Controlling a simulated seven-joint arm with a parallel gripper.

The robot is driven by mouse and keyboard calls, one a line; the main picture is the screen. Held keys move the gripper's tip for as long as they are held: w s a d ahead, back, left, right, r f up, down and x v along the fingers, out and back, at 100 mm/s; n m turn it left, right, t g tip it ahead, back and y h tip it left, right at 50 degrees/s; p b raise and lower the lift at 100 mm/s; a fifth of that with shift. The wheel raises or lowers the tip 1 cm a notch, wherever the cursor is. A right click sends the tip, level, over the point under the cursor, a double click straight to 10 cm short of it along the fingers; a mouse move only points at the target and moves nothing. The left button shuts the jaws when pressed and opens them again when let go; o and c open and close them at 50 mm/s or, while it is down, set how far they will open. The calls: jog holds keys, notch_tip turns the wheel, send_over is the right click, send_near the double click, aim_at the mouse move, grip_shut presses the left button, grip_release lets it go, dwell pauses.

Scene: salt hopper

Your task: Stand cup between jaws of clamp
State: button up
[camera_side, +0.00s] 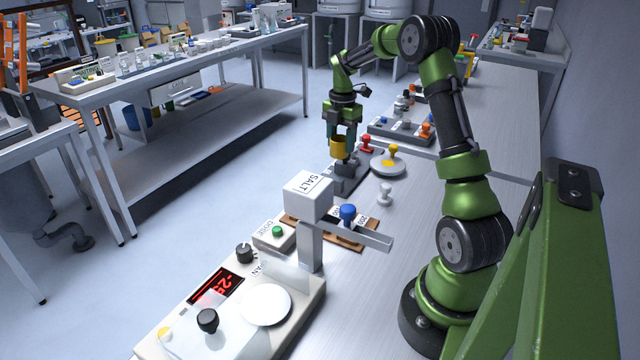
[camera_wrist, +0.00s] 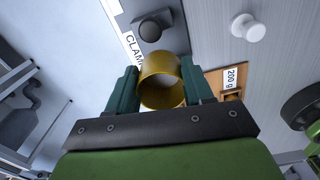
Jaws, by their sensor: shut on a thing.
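The yellow cup (camera_side: 339,148) is upright between the fingers of my gripper (camera_side: 341,134), which is shut on it. In the wrist view the cup's open round mouth (camera_wrist: 160,67) shows between the two green fingers of my gripper (camera_wrist: 160,88). The grey clamp (camera_side: 346,184) lies on the bench under the cup in the side view. Whether the cup touches the clamp or sits between its jaws cannot be told. In the wrist view the clamp's label (camera_wrist: 133,50) shows beside the cup, partly hidden by it.
A red knob (camera_side: 366,143) and a round plate with a yellow knob (camera_side: 388,163) stand close by. The white salt hopper (camera_side: 308,195) is nearer the camera, with a blue-knobbed weight (camera_side: 348,213) beside it. A scale (camera_side: 235,310) with a red display is in front.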

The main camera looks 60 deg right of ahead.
aim_at(340, 168)
notch_tip(340, 168, down, 8)
jog(key=shift+f, duration=0.25)
jog(key=shift+f, duration=0.2)
jog(key=o, duration=1)
